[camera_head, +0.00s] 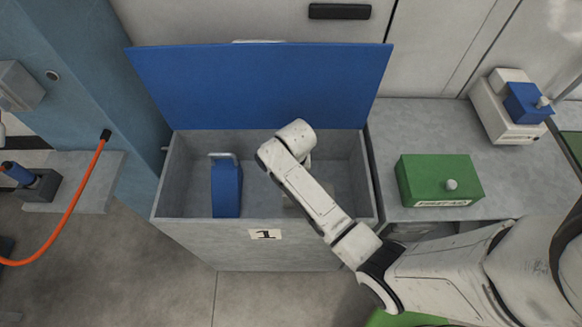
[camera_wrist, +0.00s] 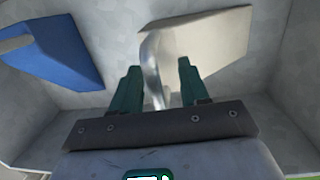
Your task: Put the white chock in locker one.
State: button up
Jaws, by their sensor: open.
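The white chock (camera_wrist: 208,38) lies on the grey floor inside locker one (camera_head: 190,235), marked "1", in the wrist view. Its pale loop handle (camera_wrist: 151,68) reaches between the two green fingers of my gripper (camera_wrist: 158,82). The fingers are apart, one on each side of the handle, and I cannot tell whether either touches it. In the head view my arm hides most of the chock, and the fingers do not show clearly. The locker's blue lid (camera_head: 260,85) stands open at the back.
A blue chock (camera_head: 227,190) with a grey handle stands in the locker's left part, also in the wrist view (camera_wrist: 58,52). The locker walls surround my gripper. A green box (camera_head: 438,180) and a white-and-blue unit (camera_head: 505,105) stand on the counter at right.

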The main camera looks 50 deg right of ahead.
notch_tip(320, 180, up, 11)
jog(key=s, duration=0.1)
jog(key=s+a+m, duration=0.4)
jog(key=s+m, duration=0.5)
jog(key=m, duration=0.4)
jog(key=s+a+f+m, duration=0.1)
jog(key=s+a+m, duration=0.3)
jog(key=s+m, duration=0.5)
jog(key=shift+f+m, duration=0.15)
jog(key=shift+m, duration=2.05)
